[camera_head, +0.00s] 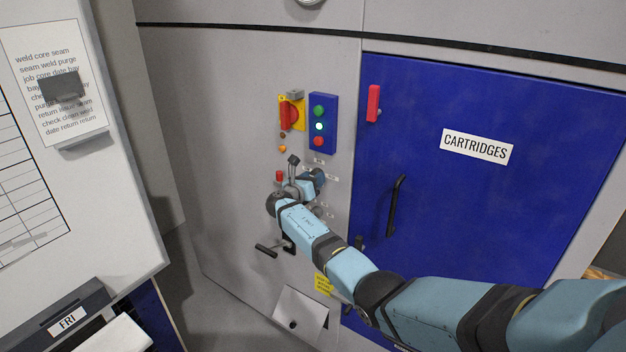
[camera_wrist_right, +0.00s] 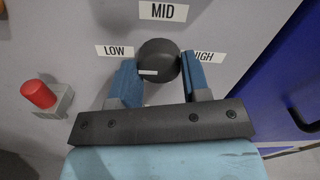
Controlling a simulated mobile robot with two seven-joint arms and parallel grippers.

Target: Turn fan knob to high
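The fan knob (camera_wrist_right: 158,59) is a round black knob with a short white mark. The mark lies toward its lower left, on the side of the LOW label (camera_wrist_right: 115,51). The MID label (camera_wrist_right: 163,11) is above it and the HIGH label (camera_wrist_right: 203,56), partly covered, is at its right. My right gripper (camera_wrist_right: 159,66) has one blue finger on each side of the knob, with no clear gap. In the head view my right gripper (camera_head: 316,176) is at the grey panel and hides most of the knob. My left gripper is not in view.
A red button (camera_wrist_right: 38,94) sits left of the knob. Above are a red and yellow switch (camera_head: 291,113) and a blue button box (camera_head: 322,123). A black lever (camera_head: 267,251) is below. The blue cartridges door (camera_head: 480,210) is at the right.

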